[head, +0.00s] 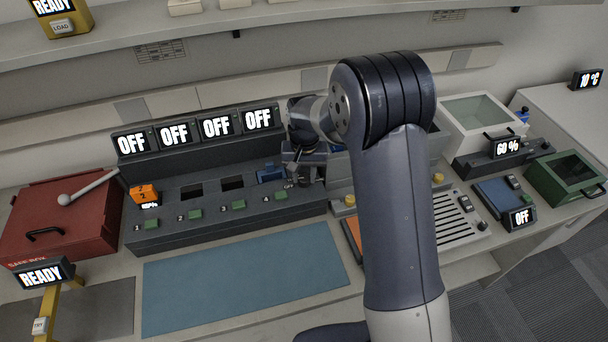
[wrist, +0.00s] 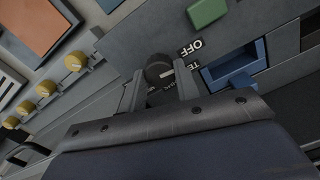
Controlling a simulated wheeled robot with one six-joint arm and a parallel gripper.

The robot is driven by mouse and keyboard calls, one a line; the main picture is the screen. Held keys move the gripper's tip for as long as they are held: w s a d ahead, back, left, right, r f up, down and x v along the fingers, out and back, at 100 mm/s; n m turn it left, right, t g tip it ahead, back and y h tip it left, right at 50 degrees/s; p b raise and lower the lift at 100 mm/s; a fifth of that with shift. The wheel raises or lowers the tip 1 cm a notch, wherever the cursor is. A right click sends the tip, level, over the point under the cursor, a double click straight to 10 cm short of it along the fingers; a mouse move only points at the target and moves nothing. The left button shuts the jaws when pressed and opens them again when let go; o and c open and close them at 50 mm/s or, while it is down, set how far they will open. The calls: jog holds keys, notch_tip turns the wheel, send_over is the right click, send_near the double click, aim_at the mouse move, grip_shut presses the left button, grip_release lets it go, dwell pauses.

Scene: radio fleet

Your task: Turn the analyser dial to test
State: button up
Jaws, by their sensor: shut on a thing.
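The analyser dial (wrist: 158,69) is a dark round knob in the wrist view, between the two fingers of my gripper (wrist: 158,88). The fingers are shut on it. A pale mark shows on the dial's right part, roughly facing the partly covered label starting "TE" (wrist: 194,69). An "OFF" label (wrist: 191,48) sits above that one, and another label below the dial is mostly hidden by a finger. In the head view my gripper (head: 304,170) is at the right end of the dark grey bay unit (head: 230,215); the dial is hidden there.
Several screens above the bays read OFF, such as the rightmost (head: 258,118). An orange radio (head: 144,193) stands in the left bay, and a blue block (head: 270,173) is near my gripper. A red box (head: 65,220) is at left. The blue mat (head: 245,285) is clear.

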aim_at(304, 178)
jog(key=m+b, duration=0.1)
jog(key=m, duration=0.3)
jog(key=shift+m+b, duration=0.5)
jog(key=shift+m, duration=1.1)
jog(key=o, duration=1)
jog(key=shift+c, duration=0.2)
notch_tip(304, 178, up, 11)
jog(key=b, duration=0.1)
jog(key=shift+f, duration=0.2)
